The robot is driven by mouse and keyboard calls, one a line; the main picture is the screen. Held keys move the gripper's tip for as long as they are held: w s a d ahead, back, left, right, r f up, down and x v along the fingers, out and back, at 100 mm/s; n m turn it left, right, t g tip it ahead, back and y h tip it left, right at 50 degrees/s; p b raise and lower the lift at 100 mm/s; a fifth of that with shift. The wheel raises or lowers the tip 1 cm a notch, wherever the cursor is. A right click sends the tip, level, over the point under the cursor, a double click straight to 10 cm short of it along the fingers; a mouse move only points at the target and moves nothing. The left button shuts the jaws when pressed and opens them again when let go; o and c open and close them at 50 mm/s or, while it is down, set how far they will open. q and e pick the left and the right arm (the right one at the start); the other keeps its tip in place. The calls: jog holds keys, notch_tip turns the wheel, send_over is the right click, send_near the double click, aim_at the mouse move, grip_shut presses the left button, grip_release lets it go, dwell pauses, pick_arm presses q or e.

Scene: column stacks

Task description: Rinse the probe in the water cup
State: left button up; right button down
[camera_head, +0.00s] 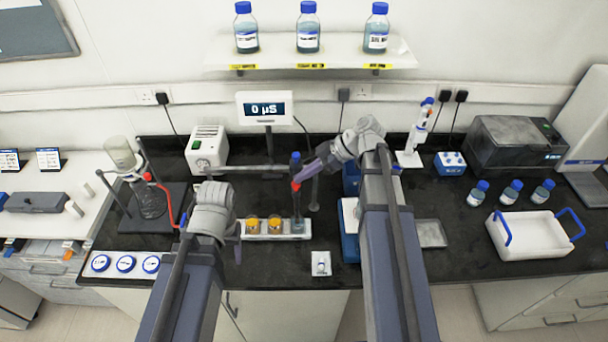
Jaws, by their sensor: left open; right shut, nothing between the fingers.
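The probe (296,208) is a dark upright stick with a blue top and a red ring. Its lower end is in or just behind a bluish cup (298,227), apparently the water cup, at the right end of a white rack (245,237). My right gripper (301,180) reaches in from the right, shut, with its tips at the probe's upper part near the red ring. It grips nothing; whether it touches the probe is unclear. My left gripper (212,228) is open, low at the left of the rack, largely hidden by its own wrist. Two amber cups (253,224) stand in the rack.
A meter (265,109) reading 0 µS stands behind. A ring stand with a flask (123,155) is at left. A blue-and-white box (350,230) is partly behind my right arm. A white tray (530,236) and several blue-capped bottles are at right. A small white block (321,264) lies in front.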

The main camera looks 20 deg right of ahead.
aim_at(297, 202)
pick_arm(q)
notch_tip(297, 202, down, 3)
jog(key=b, duration=0.3)
jog(key=shift+f, duration=0.15)
pick_arm(e)
notch_tip(297, 202, down, 3)
jog(key=shift+s+f, duration=0.1)
jog(key=shift+f, duration=0.1)
pick_arm(q)
jog(key=shift+s, duration=0.1)
pick_arm(e)
jog(key=shift+r, duration=0.15)
